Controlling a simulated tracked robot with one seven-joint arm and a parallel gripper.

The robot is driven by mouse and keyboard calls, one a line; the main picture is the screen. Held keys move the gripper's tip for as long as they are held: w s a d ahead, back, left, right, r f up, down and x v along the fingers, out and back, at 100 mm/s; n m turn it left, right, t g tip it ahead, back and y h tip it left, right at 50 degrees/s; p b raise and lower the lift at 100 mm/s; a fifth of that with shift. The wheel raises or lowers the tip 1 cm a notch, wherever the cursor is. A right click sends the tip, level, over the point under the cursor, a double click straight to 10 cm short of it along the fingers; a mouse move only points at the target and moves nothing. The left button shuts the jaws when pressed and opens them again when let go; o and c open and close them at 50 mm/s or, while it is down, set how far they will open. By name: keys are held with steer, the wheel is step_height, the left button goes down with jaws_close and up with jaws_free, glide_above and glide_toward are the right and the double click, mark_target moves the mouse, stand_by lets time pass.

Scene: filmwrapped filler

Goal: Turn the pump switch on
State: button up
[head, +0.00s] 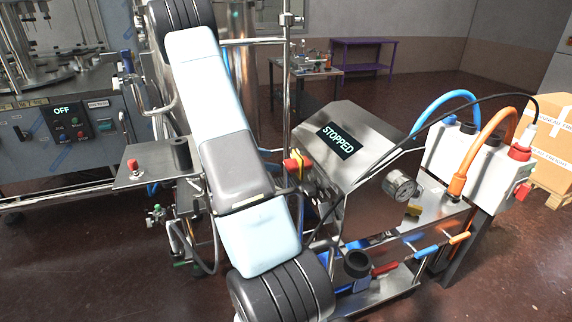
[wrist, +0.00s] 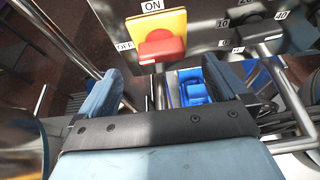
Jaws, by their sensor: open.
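The pump switch is a red rotary handle (wrist: 162,48) on a yellow plate (wrist: 172,22) in the wrist view. An ON label (wrist: 152,5) is above it and an OFF label (wrist: 124,46) is at its left. The handle looks roughly crosswise, toward the OFF side, not up toward ON. In the head view the switch (head: 293,165) shows partly behind my arm. A panel display (head: 339,140) reads STOPPED. My gripper (wrist: 165,85) is open and empty, its fingers below and on either side of the handle, apart from it. My arm hides the gripper in the head view.
A black knob with number labels (wrist: 258,32) sits right of the switch. Metal rails run beside both fingers. A pressure gauge (head: 399,185), a blue hose (head: 440,103) and an orange hose (head: 475,140) are at the right. Another machine's display (head: 62,110) reads OFF.

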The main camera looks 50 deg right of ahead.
mark_target(289, 163)
steer(key=x, duration=0.7)
steer(key=shift+s+d+f, duration=0.1)
steer(key=shift+d, duration=0.15)
steer(key=shift+c, duration=0.3)
steer(key=c, duration=0.9)
